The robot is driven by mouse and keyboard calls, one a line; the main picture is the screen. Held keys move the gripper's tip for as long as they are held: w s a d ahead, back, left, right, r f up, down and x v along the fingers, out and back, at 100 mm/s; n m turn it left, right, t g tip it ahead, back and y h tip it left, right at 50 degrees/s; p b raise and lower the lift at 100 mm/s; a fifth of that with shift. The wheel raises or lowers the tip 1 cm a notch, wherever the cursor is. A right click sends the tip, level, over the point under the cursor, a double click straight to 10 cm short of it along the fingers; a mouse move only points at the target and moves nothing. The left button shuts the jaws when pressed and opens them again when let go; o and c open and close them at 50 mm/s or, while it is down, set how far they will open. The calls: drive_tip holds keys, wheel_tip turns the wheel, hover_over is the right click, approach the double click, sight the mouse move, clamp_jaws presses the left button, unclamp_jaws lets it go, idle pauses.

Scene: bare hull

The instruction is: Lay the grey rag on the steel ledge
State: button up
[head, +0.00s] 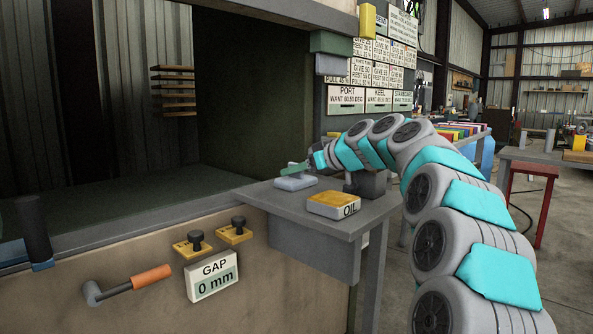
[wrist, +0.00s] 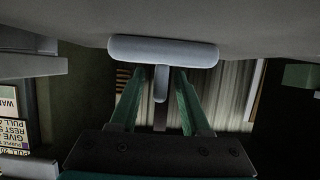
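A pale grey pad with an upright stem, which looks like the grey rag (head: 296,183), lies on the grey steel ledge (head: 290,204) near its back left edge. In the wrist view the rag (wrist: 163,50) shows as a wide rounded bar against the ledge surface (wrist: 260,25), with its stem between my fingers. My gripper (head: 293,168) is at the rag, its green fingers reaching left over it. In the wrist view my gripper (wrist: 158,75) is open, with a gap on each side of the stem. Part of the rag is hidden by my fingers in the head view.
A yellow-topped OIL box (head: 334,206) sits on the ledge in front of my wrist. A GAP gauge reading 0 mm (head: 212,277), yellow-based knobs (head: 235,231) and an orange-handled lever (head: 152,276) are on the panel at left. Signs (head: 375,73) hang behind the ledge.

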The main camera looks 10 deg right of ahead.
drive_tip(key=shift+s+d+r, duration=0.1)
drive_tip(key=shift+s+r, duration=0.05)
drive_tip(key=shift+r, duration=0.05)
drive_tip(key=b+v, duration=0.1)
drive_tip(key=v, duration=1)
drive_tip(key=shift+s+d+r, duration=0.15)
drive_tip(key=shift+s, duration=0.1)
